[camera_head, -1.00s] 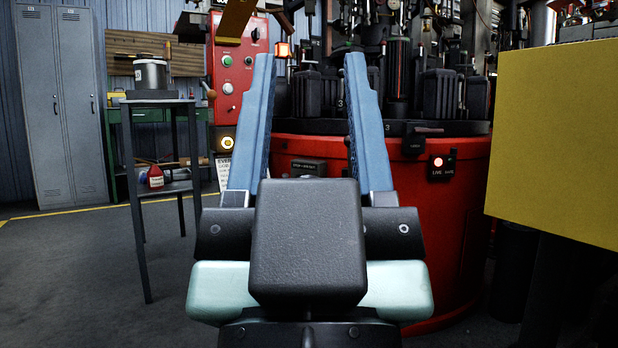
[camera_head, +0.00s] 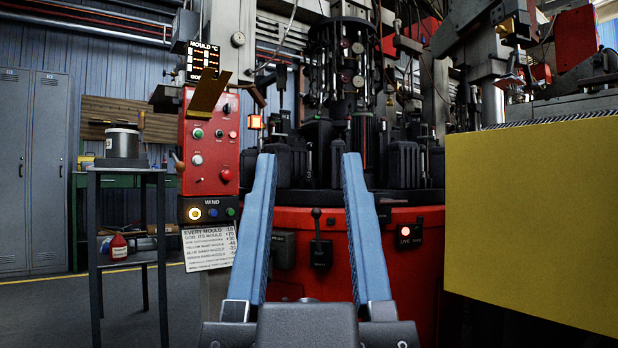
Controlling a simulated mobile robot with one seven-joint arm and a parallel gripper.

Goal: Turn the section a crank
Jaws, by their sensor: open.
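My gripper (camera_head: 310,158) is open and empty, its two blue fingers pointing forward at the red round machine base (camera_head: 404,238). A black lever with a knob (camera_head: 319,232) stands on a small plate on the base, seen between the fingers and apart from them. Black mould blocks (camera_head: 405,164) stand in a ring on top of the base, one marked 3. I cannot tell any part labelled as the section A crank. The fingers hide parts of the base and moulds.
A red control panel (camera_head: 209,150) with buttons and a notice sheet (camera_head: 209,246) is left of the gripper. A large yellow panel (camera_head: 540,215) blocks the right. A small stand (camera_head: 128,172) with a pot is at left. The floor at left is clear.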

